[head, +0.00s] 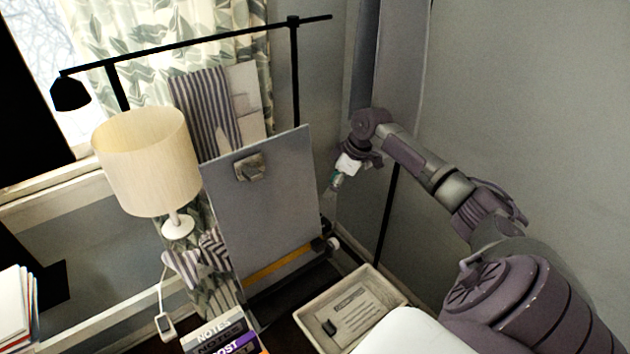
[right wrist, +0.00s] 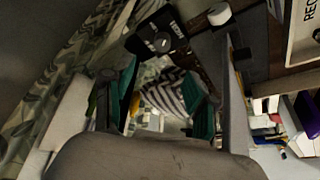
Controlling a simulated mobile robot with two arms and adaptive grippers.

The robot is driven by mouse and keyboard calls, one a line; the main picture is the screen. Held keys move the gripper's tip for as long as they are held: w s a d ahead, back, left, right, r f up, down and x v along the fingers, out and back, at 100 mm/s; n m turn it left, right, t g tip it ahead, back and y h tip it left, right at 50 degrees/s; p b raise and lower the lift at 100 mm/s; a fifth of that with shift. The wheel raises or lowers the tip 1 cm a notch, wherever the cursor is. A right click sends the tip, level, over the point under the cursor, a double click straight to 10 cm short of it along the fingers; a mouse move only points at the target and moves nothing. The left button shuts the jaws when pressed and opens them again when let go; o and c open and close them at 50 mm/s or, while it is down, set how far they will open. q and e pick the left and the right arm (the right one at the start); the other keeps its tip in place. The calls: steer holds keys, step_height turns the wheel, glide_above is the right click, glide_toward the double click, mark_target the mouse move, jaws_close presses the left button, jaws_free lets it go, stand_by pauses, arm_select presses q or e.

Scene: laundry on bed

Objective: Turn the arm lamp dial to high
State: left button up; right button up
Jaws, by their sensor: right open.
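The black arm lamp (head: 200,45) stretches across the top of the head view, with its shade at the left end and an upright pole near the right. In the right wrist view, a black box with a round dial (right wrist: 160,43) and small white lettering sits above the fingers; the dial's setting is too small to read. My right gripper (head: 336,182) hangs right of the grey board, in front of the wall. In the right wrist view its teal-padded fingers (right wrist: 160,100) are apart, with nothing held between them; the dial lies beyond them. My left gripper is not in view.
A grey clip board (head: 265,215) stands beside the gripper. A cream table lamp (head: 147,165) and striped cloth (head: 205,110) are left of it. A shallow tray (head: 395,297) and books (head: 215,335) lie below. A dark pole (head: 387,215) runs close to my right arm.

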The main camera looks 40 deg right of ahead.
steer(key=p+x, duration=0.1)
steer(key=x, duration=1)
steer(key=shift+a+p, duration=0.1)
steer(key=shift+p, duration=0.2)
steer(key=shift+x, duration=0.75)
steer(key=shift+s+f, duration=0.1)
jaws_close()
steer(key=m+p, duration=0.1)
steer(key=m+h+p, duration=0.1)
steer(key=p, duration=0.1)
steer(key=shift+s+a+r, duration=0.1)
steer(key=shift+r, duration=0.15)
steer(key=m+p, duration=0.2)
steer(key=shift+m+t+h+p, duration=0.3)
steer(key=shift+m+h, duration=0.1)
steer(key=shift+f+m+h+p, duration=0.15)
steer(key=shift+m+h+p, duration=0.15)
steer(key=shift+m+p, duration=0.25)
